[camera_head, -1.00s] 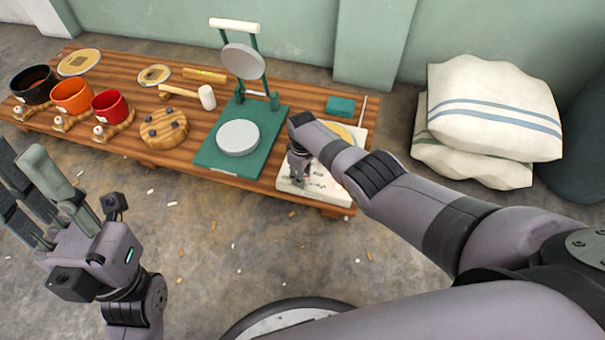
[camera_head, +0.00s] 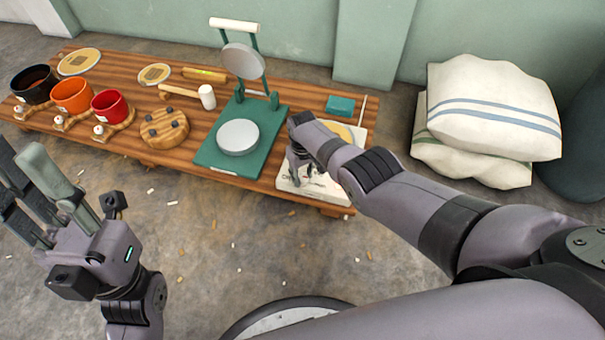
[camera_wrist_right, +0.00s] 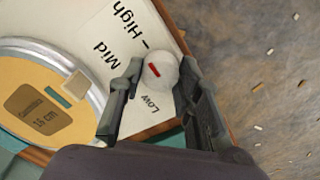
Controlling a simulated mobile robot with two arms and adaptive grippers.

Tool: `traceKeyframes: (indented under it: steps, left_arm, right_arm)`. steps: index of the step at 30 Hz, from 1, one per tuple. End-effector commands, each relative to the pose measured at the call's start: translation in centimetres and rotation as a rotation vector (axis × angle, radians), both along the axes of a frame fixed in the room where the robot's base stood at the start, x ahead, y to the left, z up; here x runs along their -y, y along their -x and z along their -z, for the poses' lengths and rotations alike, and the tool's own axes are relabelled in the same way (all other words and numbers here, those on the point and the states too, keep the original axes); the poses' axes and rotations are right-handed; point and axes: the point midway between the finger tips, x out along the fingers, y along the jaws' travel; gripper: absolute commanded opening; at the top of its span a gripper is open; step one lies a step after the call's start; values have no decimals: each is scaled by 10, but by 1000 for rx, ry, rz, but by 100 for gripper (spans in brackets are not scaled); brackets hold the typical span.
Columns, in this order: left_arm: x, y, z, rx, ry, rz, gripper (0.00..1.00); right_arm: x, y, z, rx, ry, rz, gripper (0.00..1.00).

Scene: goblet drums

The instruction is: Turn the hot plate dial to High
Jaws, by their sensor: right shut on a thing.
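The hot plate (camera_head: 325,197) is a white box at the right end of the wooden bench. In the right wrist view its top (camera_wrist_right: 82,20) carries the words Low, Mid and High. Its dial (camera_wrist_right: 163,70) is a round white knob with a short red mark left of its middle; which label the mark points at is hard to tell. My right gripper (camera_wrist_right: 161,74) is shut on the dial, one finger on each side. In the head view the right gripper (camera_head: 300,178) hides the dial. My left gripper (camera_head: 42,200) is open and empty, left of and in front of the bench.
A round Camembert 16 cm tin (camera_wrist_right: 40,115) sits beside the dial. A green press (camera_head: 270,140) with a grey disc stands left of the hot plate. A mallet (camera_head: 207,96), pots (camera_head: 72,98) and a wooden disc (camera_head: 165,128) lie further left. White sacks (camera_head: 490,110) are at right.

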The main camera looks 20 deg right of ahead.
Motion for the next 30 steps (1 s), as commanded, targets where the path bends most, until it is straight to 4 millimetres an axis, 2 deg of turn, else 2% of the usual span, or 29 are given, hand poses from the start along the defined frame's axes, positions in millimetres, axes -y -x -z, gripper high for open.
traceKeyframes:
  steps: [8,9,17,30]
  left_arm:
    - [0,0,0,0,0,0,29]
    - [0,0,0,0,0,0,29]
    - [0,0,0,0,0,0,29]
    - [-1,0,0,-3,2,-2,29]
  right_arm:
    - [0,1,1,-2,-1,3,3]
    - [0,1,1,-2,-1,2,34]
    - [0,0,0,-1,-1,1,51]
    - [0,-1,-3,1,-1,0,52]
